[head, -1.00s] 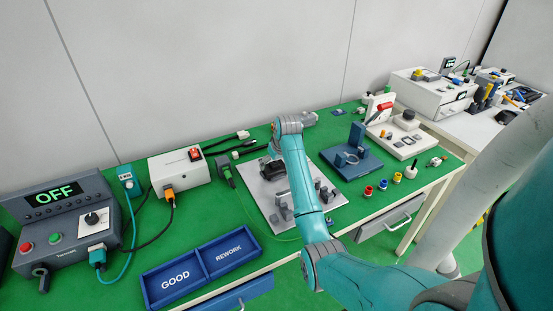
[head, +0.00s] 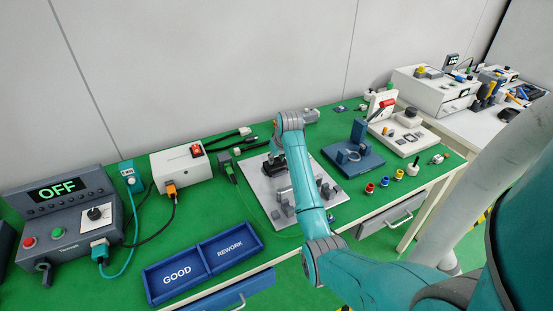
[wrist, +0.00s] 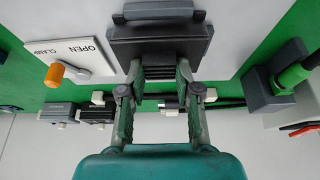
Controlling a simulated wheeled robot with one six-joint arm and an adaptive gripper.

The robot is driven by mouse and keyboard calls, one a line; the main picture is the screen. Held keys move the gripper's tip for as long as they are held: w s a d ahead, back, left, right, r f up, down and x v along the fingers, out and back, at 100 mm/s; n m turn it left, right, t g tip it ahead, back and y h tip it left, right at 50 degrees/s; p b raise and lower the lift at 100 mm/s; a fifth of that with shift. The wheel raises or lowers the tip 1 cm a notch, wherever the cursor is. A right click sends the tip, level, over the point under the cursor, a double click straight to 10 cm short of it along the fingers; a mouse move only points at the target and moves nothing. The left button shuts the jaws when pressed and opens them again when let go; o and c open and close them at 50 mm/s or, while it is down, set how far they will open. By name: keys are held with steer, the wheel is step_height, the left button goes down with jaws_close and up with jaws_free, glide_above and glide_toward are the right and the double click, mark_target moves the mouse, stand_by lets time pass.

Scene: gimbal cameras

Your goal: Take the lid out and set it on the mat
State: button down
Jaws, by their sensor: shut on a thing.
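In the wrist view my gripper (wrist: 158,73) is shut on a dark grey, flat-edged piece that looks like the lid (wrist: 160,44). Its near edge lies between the fingertips. Whether it is clear of what lies under it, I cannot tell. In the head view a dark piece (head: 272,164) shows on the light grey fixture plate (head: 277,211), left of my arm; my fingertips are hidden there. The green mat (head: 225,220) covers the bench around the plate.
An orange-tipped clamp lever (wrist: 54,74) on a white OPEN/CLAMP label is beside the gripper. A green-plugged connector block (wrist: 276,78) stands on the other side. The blue GOOD/REWORK tray (head: 203,265) lies at the front. A blue fixture (head: 354,160) stands right of the plate.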

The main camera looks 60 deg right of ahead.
steer(key=shift+s+a, duration=0.1)
stand_by(0.3)
steer(key=shift+r, duration=0.9)
steer(key=shift+r, duration=0.15)
